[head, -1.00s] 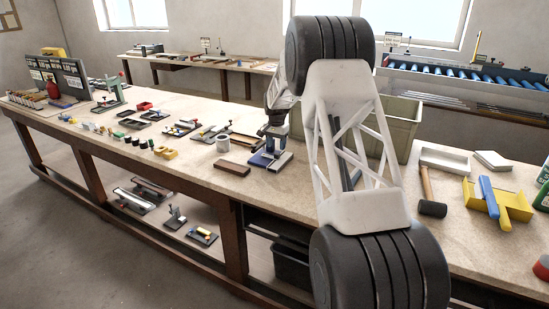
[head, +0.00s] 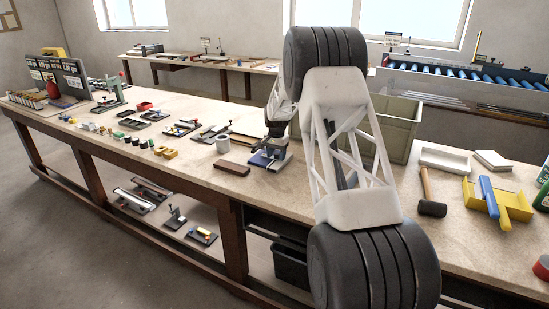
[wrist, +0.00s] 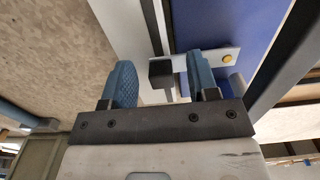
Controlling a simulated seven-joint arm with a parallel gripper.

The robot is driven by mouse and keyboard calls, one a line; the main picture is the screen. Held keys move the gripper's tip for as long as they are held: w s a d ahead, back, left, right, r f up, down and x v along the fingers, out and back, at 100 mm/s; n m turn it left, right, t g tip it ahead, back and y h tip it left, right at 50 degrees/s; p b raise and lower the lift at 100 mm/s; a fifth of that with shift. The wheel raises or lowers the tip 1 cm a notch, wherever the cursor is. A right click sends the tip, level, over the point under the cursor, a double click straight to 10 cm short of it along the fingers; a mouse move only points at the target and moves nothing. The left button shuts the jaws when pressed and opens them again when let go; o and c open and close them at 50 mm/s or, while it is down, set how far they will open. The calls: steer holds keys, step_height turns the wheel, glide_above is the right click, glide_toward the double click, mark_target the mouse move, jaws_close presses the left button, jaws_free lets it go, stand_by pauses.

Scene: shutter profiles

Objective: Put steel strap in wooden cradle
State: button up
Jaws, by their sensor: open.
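My gripper (wrist: 160,64) is open, with its two blue fingers apart, over a blue fixture (wrist: 208,22). The fixture also shows in the head view (head: 268,160), under my gripper (head: 275,138). A small dark block (wrist: 160,73) shows between the fingers. A brown wooden piece (head: 232,168) lies left of the fixture; I cannot tell whether it is the cradle.
A green-grey bin (head: 400,130) stands behind my arm. A mallet (head: 430,195), a white tray (head: 445,159) and a yellow holder (head: 485,200) lie to the right. Several small fixtures spread along the bench to the left.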

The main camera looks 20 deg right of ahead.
stand_by(0.5)
jaws_close()
steer(key=shift+r, duration=0.75)
steer(key=s+a, duration=2.2)
steer(key=shift+s+a, duration=0.3)
steer(key=shift+s, duration=0.05)
